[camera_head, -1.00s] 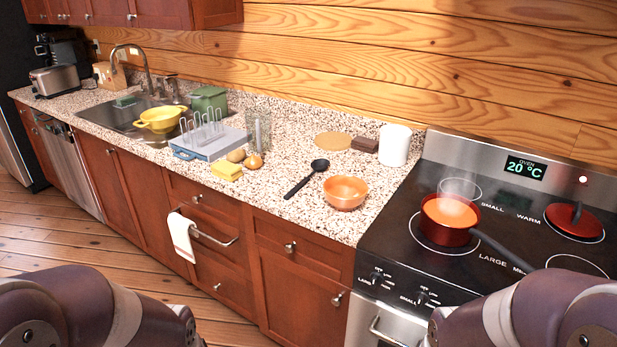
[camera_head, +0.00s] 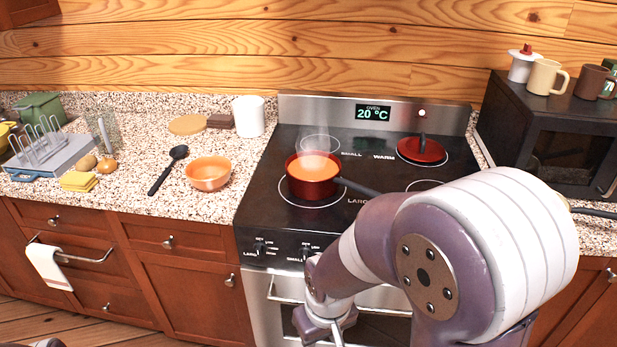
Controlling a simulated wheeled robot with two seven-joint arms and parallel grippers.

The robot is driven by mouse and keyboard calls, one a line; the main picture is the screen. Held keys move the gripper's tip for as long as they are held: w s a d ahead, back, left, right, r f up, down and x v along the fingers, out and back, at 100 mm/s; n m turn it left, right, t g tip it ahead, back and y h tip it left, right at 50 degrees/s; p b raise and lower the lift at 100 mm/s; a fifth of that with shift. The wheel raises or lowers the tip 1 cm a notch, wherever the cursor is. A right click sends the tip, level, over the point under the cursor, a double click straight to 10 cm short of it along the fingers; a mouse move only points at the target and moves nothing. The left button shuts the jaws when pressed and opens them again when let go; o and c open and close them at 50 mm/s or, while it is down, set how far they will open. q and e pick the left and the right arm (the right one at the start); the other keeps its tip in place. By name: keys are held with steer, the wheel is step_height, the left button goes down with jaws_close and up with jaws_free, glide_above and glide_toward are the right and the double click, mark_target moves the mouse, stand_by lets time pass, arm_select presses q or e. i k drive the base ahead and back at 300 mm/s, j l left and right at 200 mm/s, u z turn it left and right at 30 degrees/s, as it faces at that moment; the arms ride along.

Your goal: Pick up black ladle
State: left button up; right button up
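The black ladle (camera_head: 168,169) lies flat on the speckled counter (camera_head: 135,200), its round bowl toward the back and its handle slanting to the front left. It is left of the orange bowl (camera_head: 209,172) and apart from it. My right arm comes in from the lower right, in front of the stove. Part of my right gripper (camera_head: 335,332) shows low at the bottom edge, well right of and below the ladle; its fingertips are not clear. My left gripper is not in view; only a dark bit of my body shows at the lower left corner.
A red pot (camera_head: 313,178) with steaming orange contents sits on the stove (camera_head: 262,190), its handle pointing right. A red lid (camera_head: 421,150) lies on another burner. Yellow sponges (camera_head: 79,181), a dish rack (camera_head: 48,155) and a white canister (camera_head: 249,116) stand around the ladle. A microwave (camera_head: 545,130) is at right.

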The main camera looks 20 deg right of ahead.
mark_target(179, 152)
steer(key=i+j+z, duration=0.15)
steer(key=z, duration=0.25)
steer(key=i+j+z, duration=0.1)
steer(key=z, duration=0.35)
steer(key=j+z, duration=0.4)
steer(key=i+j+z, duration=0.1)
steer(key=z, duration=0.3)
steer(key=i+j+z, duration=0.15)
steer(key=j, duration=0.65)
steer(key=i+j+z, duration=0.15)
steer(key=j, duration=0.7)
steer(key=j+z, duration=0.15)
steer(key=j, duration=0.7)
steer(key=i, duration=0.05)
